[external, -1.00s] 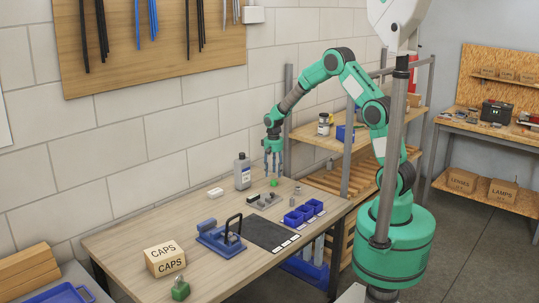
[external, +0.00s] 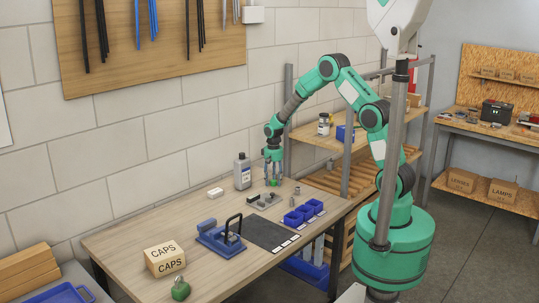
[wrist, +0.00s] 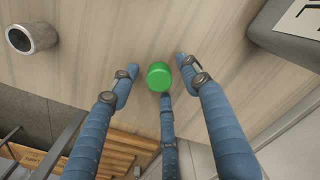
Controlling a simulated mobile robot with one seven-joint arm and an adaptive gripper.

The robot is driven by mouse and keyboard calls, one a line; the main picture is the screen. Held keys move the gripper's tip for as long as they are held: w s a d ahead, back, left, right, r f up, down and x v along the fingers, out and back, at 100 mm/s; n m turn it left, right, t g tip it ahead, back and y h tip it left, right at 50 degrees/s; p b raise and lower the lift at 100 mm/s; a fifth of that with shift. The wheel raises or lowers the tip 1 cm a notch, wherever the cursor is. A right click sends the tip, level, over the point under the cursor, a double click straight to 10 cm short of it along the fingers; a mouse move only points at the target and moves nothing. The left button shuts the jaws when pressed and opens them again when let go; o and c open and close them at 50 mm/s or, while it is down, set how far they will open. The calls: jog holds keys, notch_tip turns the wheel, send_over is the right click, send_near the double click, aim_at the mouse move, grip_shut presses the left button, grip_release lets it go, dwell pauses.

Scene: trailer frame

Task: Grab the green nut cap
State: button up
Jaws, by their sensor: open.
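The green nut cap (wrist: 159,76) stands on the wooden table top (wrist: 90,50) in the wrist view. It is also visible as a small green spot (external: 273,182) in the external view, partly behind my fingers. My gripper (wrist: 156,82) has three blue fingers spread open around the cap. In the wrist view the fingers do not visibly close on the cap. In the external view my gripper (external: 273,180) points down, low over the table's far part.
A grey bottle (external: 242,172) stands left of my gripper. A grey metal fixture (external: 264,200) lies just in front, and blue bins (external: 304,213) are to the right. A hollow metal cylinder (wrist: 32,38) stands at the upper left in the wrist view. The table's edge is near the cap.

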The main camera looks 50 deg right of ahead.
aim_at(273, 181)
jog(key=shift+c, duration=0.2)
dwell(0.3)
jog(key=c, duration=0.8)
jog(key=shift+r, duration=0.15)
notch_tip(273, 181, up, 10)
jog(key=shift+f+p, duration=0.1)
jog(key=shift+p, duration=0.75)
